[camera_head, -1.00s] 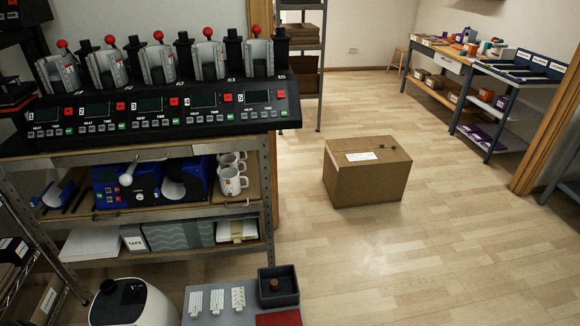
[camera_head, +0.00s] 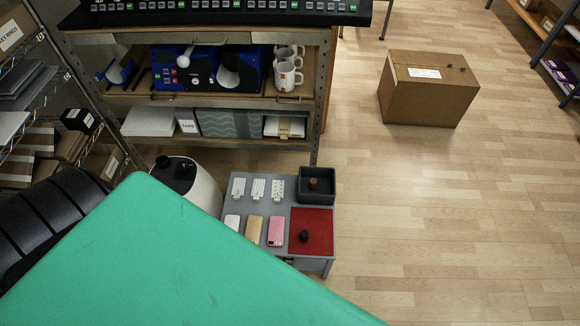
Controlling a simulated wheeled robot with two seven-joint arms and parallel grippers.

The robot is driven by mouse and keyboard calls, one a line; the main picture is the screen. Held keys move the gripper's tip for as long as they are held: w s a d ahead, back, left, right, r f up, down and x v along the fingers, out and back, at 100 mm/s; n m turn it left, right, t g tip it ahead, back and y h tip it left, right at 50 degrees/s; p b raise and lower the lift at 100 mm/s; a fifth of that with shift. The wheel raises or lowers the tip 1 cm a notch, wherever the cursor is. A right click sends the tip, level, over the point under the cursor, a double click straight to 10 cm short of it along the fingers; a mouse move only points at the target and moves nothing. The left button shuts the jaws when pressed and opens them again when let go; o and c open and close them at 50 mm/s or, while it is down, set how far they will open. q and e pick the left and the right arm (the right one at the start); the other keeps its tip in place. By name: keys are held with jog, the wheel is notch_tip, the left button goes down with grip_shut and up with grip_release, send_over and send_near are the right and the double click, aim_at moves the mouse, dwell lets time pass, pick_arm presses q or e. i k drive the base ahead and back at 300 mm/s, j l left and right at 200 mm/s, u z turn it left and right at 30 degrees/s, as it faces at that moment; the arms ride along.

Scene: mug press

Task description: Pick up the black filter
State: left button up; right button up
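I cannot tell for sure which thing is the black filter. A white rounded machine (camera_head: 207,190) stands on the floor in front of the shelf, with a black part (camera_head: 175,172) on its top. A small black knob-like piece (camera_head: 304,236) sits on a red mat (camera_head: 318,221) on a low grey stand. A large black ribbed curved thing (camera_head: 50,215) shows at the left, partly hidden by a green surface. Neither of my grippers is in view.
A big flat green surface (camera_head: 190,265) covers the lower left foreground. The grey stand (camera_head: 285,190) carries phone cases, patterned cards and a dark tray (camera_head: 330,185). A cardboard box (camera_head: 425,95) stands on the wooden floor.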

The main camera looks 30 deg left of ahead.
aim_at(303, 237)
jog(key=u, duration=0.8)
